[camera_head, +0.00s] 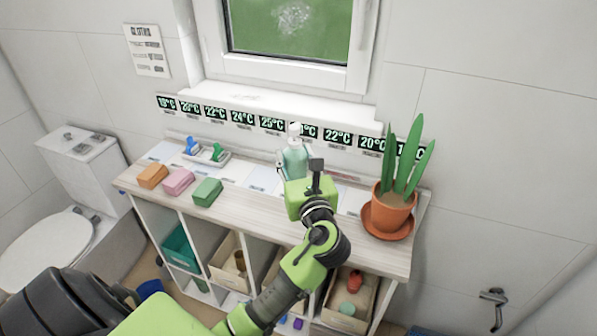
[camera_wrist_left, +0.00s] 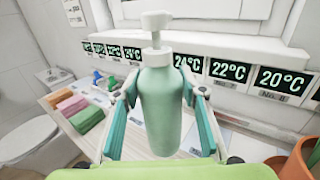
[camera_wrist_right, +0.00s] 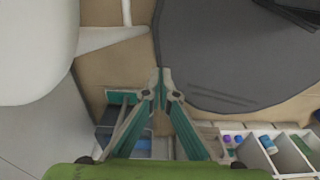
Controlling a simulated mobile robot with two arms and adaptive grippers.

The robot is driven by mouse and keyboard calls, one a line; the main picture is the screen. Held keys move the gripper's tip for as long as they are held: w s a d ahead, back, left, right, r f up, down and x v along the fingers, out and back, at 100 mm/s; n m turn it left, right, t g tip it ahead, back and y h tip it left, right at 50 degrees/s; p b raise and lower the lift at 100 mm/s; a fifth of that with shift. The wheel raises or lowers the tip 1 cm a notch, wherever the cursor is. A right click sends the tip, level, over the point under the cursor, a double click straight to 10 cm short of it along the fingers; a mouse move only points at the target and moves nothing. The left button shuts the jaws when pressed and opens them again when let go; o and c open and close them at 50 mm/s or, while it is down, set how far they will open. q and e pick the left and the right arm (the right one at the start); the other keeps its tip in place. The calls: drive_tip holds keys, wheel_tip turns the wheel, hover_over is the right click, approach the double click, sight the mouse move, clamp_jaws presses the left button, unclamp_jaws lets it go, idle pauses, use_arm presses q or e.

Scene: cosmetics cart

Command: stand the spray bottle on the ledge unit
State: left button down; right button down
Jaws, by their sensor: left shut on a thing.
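The spray bottle (camera_head: 294,160) is pale green with a white pump top and is upright in the head view. My left gripper (camera_head: 305,180) is shut around its body; in the left wrist view the teal fingers flank the bottle (camera_wrist_left: 161,105) on both sides. The bottle is over the back part of the wooden-topped ledge unit (camera_head: 250,217). Its base is hidden by my gripper, so I cannot tell whether it touches the top. My right gripper (camera_wrist_right: 162,82) is shut and empty, pointing down over the floor.
Orange, pink and green blocks (camera_head: 207,192) lie at the unit's left. A small tray (camera_head: 208,154) stands behind them. A potted plant (camera_head: 391,207) stands on a saucer at the right. Temperature displays (camera_head: 243,117) line the wall behind. A toilet (camera_head: 48,240) is at the left.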

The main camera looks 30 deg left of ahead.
sight(300, 173)
use_arm(q)
drive_tip(key=w+f, duration=0.1)
drive_tip(key=f, duration=0.1)
drive_tip(key=w+f, duration=0.1)
drive_tip(key=f, duration=0.2)
drive_tip(key=w+a+f, duration=0.1)
drive_tip(key=f, duration=0.1)
drive_tip(key=shift+w+f, duration=0.3)
drive_tip(key=shift+f, duration=0.1)
use_arm(e)
drive_tip(key=shift+w+d+r, duration=0.2)
drive_tip(key=shift+w+d, duration=0.15)
drive_tip(key=shift+d, duration=0.05)
use_arm(q)
drive_tip(key=c, duration=1.3)
unclamp_jaws()
drive_tip(key=shift+f, duration=0.15)
